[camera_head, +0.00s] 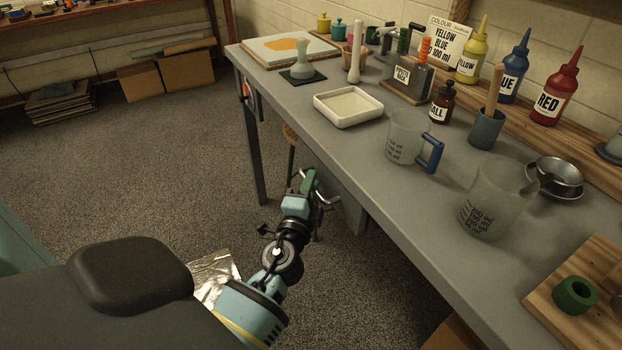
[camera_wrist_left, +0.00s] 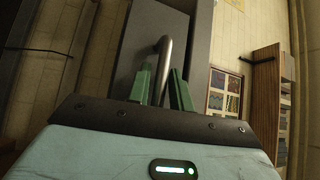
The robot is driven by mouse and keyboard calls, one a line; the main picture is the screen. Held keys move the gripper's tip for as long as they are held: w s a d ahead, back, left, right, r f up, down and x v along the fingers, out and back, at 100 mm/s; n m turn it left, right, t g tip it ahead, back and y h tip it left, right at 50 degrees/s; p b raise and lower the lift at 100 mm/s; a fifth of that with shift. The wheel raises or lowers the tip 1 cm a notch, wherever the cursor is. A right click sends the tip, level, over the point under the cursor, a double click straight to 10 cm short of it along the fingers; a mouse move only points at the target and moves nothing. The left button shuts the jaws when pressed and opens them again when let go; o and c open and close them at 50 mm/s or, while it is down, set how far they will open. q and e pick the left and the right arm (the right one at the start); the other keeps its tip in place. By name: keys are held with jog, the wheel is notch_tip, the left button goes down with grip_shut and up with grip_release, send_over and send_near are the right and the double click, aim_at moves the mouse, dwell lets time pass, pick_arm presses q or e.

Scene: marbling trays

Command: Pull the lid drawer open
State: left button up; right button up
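The drawer is a grey box (camera_head: 349,208) under the workbench in the head view, partly hidden by the table edge and my arm. Its grey front (camera_wrist_left: 140,38) and bent metal handle (camera_wrist_left: 165,58) show in the left wrist view. My left gripper (camera_head: 309,182) is at the drawer front. In the left wrist view its two green fingers (camera_wrist_left: 161,88) stand apart on either side of the handle, with gaps visible, so it is open around the handle. Whether the drawer is fully closed is unclear. My right gripper is not in view.
The workbench (camera_head: 345,150) runs above the drawer, its front edge close to my arm. It carries a white tray (camera_head: 348,107), clear jugs (camera_head: 490,205) and paint bottles (camera_head: 557,92). The carpet to the left is mostly clear.

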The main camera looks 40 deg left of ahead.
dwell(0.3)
pick_arm(q)
grip_shut()
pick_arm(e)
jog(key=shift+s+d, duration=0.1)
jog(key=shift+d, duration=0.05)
pick_arm(q)
jog(key=s+a+b, duration=0.1)
jog(key=s+a, duration=0.2)
jog(key=s, duration=0.5)
jog(key=s+a+b, duration=0.1)
jog(key=s+a, duration=0.2)
jog(key=s, duration=0.5)
jog(key=shift+a, duration=0.3)
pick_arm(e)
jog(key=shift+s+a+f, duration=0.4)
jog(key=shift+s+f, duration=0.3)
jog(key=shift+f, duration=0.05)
pick_arm(q)
jog(key=shift+r, duration=0.1)
grip_release()
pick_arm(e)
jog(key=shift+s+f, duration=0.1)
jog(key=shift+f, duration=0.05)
